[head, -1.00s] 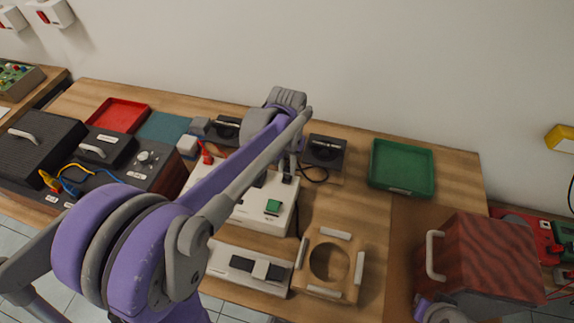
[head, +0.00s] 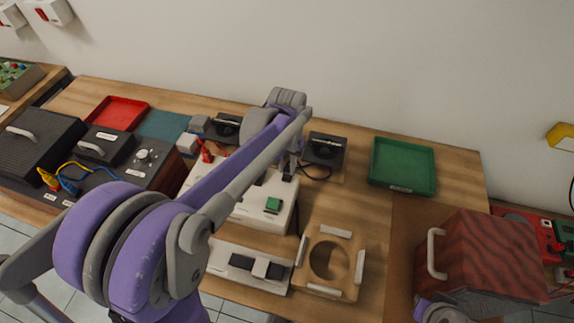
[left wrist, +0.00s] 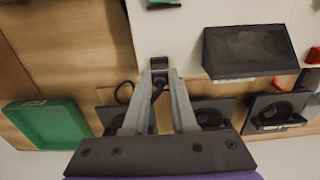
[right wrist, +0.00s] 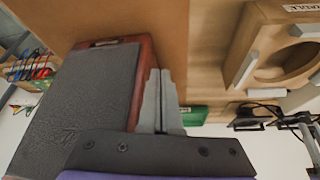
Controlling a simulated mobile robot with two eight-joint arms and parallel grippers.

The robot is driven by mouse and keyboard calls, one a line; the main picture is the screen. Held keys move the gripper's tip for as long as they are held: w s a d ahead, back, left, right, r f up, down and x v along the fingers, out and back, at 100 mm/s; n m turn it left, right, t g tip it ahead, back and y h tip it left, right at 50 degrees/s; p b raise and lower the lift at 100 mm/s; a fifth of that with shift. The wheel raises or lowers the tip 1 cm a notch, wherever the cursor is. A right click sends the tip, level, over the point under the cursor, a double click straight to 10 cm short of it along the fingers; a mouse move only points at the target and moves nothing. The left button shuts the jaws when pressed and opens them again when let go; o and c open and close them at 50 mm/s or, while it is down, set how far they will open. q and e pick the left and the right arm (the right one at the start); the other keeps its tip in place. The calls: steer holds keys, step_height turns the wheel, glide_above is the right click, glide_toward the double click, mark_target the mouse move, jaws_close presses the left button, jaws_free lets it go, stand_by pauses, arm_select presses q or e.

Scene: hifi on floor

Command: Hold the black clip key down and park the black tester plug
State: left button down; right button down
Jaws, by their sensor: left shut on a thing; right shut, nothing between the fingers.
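My left gripper (head: 289,172) is shut on a small black piece at the right edge of the white tester (head: 240,212). It looks like the black tester plug (left wrist: 159,76), with a black cable looping beside it in the left wrist view. Whether it touches the tester is unclear. The tester has a green key (head: 273,204) and a dark screen (left wrist: 248,48); my left arm covers much of it. I cannot make out the black clip key. My right gripper (right wrist: 160,75) is shut and empty beside a box with a reddish wooden edge (right wrist: 147,55).
Black stands (head: 325,148) (head: 225,128) are behind the tester. A green tray (head: 402,166) is at the back right and a red tray (head: 118,113) at the back left. A wooden cradle (head: 330,262) and a white switch box (head: 228,262) are in front. Bare tabletop lies right of the tester.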

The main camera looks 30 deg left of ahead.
arm_select(q)
steer(key=c, duration=0.6)
jaws_free()
steer(key=shift+c, duration=0.2)
step_height(320, 180, up, 16)
steer(key=p, duration=0.4)
arm_select(e)
steer(key=shift+w+r, duration=0.25)
steer(key=shift+r, duration=0.6)
steer(key=shift+w+r, duration=0.25)
steer(key=shift+r, duration=0.55)
steer(key=shift+w+r, duration=0.25)
steer(key=shift+r, duration=0.6)
arm_select(q)
steer(key=shift+f, duration=0.1)
